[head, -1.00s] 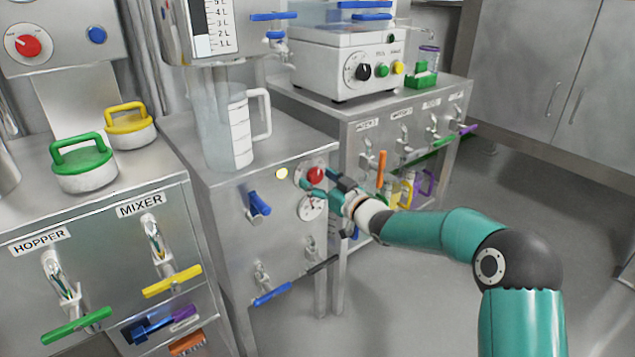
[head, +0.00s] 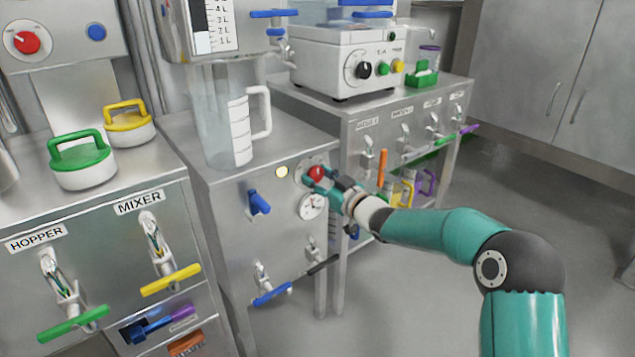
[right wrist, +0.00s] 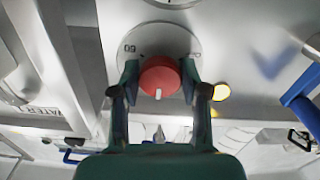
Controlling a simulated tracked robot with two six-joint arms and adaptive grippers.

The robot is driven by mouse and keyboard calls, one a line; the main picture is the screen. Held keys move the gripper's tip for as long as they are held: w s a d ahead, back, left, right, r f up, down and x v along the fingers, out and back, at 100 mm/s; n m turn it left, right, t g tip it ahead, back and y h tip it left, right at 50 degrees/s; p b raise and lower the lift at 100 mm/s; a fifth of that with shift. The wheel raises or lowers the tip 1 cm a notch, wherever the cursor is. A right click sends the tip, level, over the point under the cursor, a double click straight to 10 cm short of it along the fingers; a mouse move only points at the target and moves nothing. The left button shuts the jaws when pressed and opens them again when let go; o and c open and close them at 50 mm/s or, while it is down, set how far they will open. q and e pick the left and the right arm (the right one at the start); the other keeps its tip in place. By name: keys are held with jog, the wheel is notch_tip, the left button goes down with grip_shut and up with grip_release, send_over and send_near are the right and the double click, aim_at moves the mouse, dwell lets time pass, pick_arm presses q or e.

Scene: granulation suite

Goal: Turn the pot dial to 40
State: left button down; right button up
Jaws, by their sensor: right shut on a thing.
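The pot dial is a red knob (head: 316,173) on the front panel of the middle steel cabinet (head: 235,230), under the clear jug. In the right wrist view the red knob (right wrist: 159,77) sits on a pale round scale plate (right wrist: 150,40), and its white mark points down in that picture. The scale figures are too small and partly hidden to read surely. My right gripper (head: 318,180) is at the knob; in the right wrist view its two fingers (right wrist: 159,80) are shut on the knob from both sides. My left gripper is not in view.
A round gauge (head: 312,206) sits just below the knob, and a yellow lamp (head: 282,172) is left of it. A blue lever (head: 259,202) and blue-handled valve (head: 272,293) are on the same panel. A clear jug (head: 222,125) stands on top. The floor at right is open.

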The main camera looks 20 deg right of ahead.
jog(key=o, duration=1.1)
jog(key=shift+o, duration=0.2)
jog(key=v, duration=1.2)
jog(key=shift+a, duration=0.1)
